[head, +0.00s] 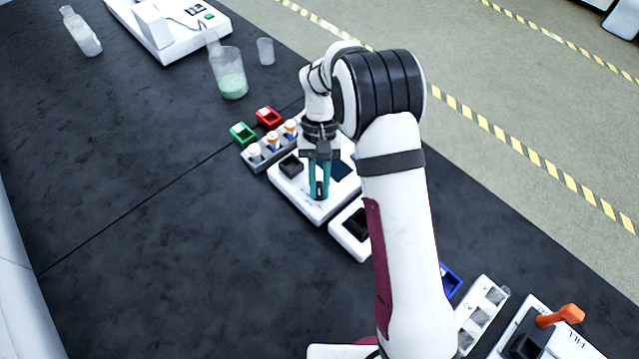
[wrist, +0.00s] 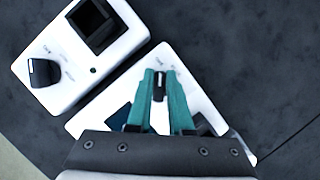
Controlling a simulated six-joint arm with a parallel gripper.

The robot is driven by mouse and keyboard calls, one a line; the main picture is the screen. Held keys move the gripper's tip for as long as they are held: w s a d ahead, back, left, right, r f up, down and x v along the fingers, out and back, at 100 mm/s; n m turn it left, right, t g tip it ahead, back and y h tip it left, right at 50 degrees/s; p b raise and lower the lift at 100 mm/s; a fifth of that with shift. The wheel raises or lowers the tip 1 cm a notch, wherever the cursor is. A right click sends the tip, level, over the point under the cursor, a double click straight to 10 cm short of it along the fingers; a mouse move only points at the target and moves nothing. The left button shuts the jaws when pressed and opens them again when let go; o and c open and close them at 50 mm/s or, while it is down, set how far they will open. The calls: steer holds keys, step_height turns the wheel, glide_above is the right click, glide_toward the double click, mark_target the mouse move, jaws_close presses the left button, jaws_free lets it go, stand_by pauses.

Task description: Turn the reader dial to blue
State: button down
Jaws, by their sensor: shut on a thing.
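My gripper (head: 320,192) points down over a white device (head: 303,203) in the middle of the bench. Its teal fingers are shut on a small black dial (wrist: 159,88) with a white pointer line. In the wrist view the fingers (wrist: 161,100) stand on either side of this dial, and the pointer runs roughly up the picture. Small print beside the dial is too blurred to read. The device also has a dark square well (head: 291,166) and a dark blue panel (head: 341,170). Any colour marks around the dial cannot be made out.
A second white device (wrist: 75,85) with its own black dial (wrist: 44,72) stands close beside. A vial rack (head: 258,158), a green tray (head: 243,133) and a red tray (head: 269,117) stand behind.

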steer(key=m+y, duration=0.2)
steer(key=m, duration=0.2)
steer(key=shift+a+m, duration=0.1)
steer(key=shift+m, duration=0.3)
steer(key=shift+a+m+t+y, duration=0.1)
steer(key=shift+m+t+y, duration=0.2)
steer(key=shift+m, duration=0.8)
steer(key=shift+m+t+y, duration=0.3)
steer(key=shift+m, duration=0.8)
steer(key=c, duration=0.8)
jaws_free()
steer(key=v, duration=1.6)
